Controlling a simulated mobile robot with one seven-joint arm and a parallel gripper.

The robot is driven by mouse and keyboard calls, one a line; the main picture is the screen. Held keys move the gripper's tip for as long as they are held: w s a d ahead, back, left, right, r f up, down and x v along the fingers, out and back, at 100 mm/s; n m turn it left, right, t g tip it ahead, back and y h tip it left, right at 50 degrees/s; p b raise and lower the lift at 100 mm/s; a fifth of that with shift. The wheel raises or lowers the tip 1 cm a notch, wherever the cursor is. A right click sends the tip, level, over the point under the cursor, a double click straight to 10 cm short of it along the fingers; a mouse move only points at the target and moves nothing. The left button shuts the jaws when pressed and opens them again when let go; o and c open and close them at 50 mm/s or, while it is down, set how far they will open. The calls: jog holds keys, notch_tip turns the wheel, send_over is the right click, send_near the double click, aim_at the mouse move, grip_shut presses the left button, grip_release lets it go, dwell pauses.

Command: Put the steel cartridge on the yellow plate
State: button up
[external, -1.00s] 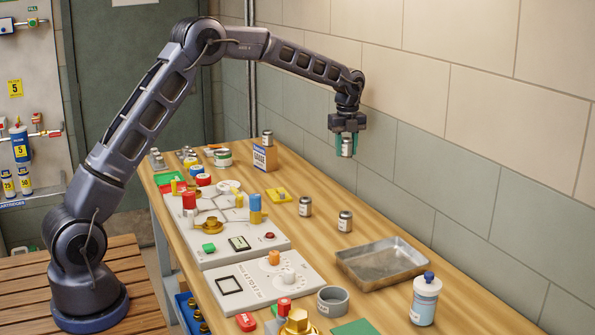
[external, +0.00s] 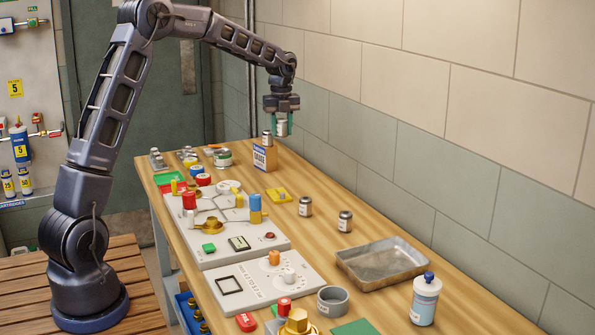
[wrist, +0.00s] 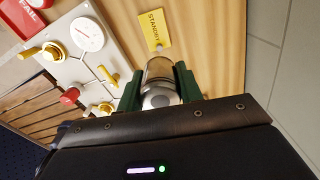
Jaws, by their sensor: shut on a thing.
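My gripper (external: 281,126) has green fingers and is shut on a steel cartridge (external: 281,130), held roughly upright above the bench. In the wrist view the cartridge (wrist: 159,94) sits between the two green fingers, its round end towards the camera. The yellow plate (external: 279,195) lies flat on the bench, below the gripper in the external view. In the wrist view the yellow plate (wrist: 155,28) reads STANDBY, lies just beyond the cartridge's far end and looks bare. The cartridge is apart from the plate.
A control panel (external: 240,240) lies left; a metal tray (external: 382,264) lies right.

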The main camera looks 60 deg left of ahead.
aim_at(279, 192)
jog(key=shift+s+a, duration=0.3)
jog(key=shift+s, duration=0.1)
jog(key=shift+s+f, duration=0.15)
jog(key=shift+f, duration=0.1)
notch_tip(279, 192, down, 20)
jog(key=shift+r, duration=0.25)
jog(key=shift+f, duration=0.1)
jog(key=o, duration=1.2)
jog(key=shift+c, duration=0.2)
